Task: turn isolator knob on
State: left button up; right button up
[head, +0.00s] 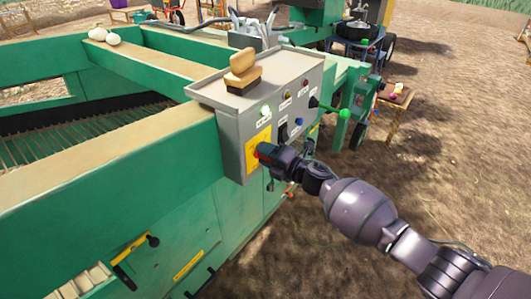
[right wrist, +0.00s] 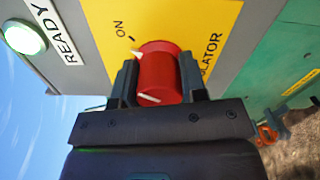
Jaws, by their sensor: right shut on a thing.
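The red isolator knob (right wrist: 158,75) sits on a yellow plate (right wrist: 195,22) lettered "ON" and "ISOLATOR", the latter partly covered. In the right wrist view my right gripper (right wrist: 158,82) is shut on the knob, one finger on each side. A white mark shows on the knob's near face, and a white pointer on its rim side is close to the "ON" lettering. In the head view the right gripper (head: 265,152) is at the yellow plate (head: 257,149) on the grey control box (head: 230,115), mostly hiding the knob. My left gripper is not in view.
A "READY" lamp (right wrist: 25,37) glows green beside the plate. A wooden-handled brush (head: 243,72) lies on top of the box. Other knobs and lamps sit right of the gripper. A green-tipped lever (head: 344,114) sticks out beyond the box. Open dirt ground lies at right.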

jog(key=shift+r+m, duration=0.1)
jog(key=shift+m, duration=0.8)
jog(key=shift+m+p, duration=0.3)
jog(key=shift+p, duration=0.05)
jog(key=o, duration=0.7)
jog(key=shift+o, duration=1.1)
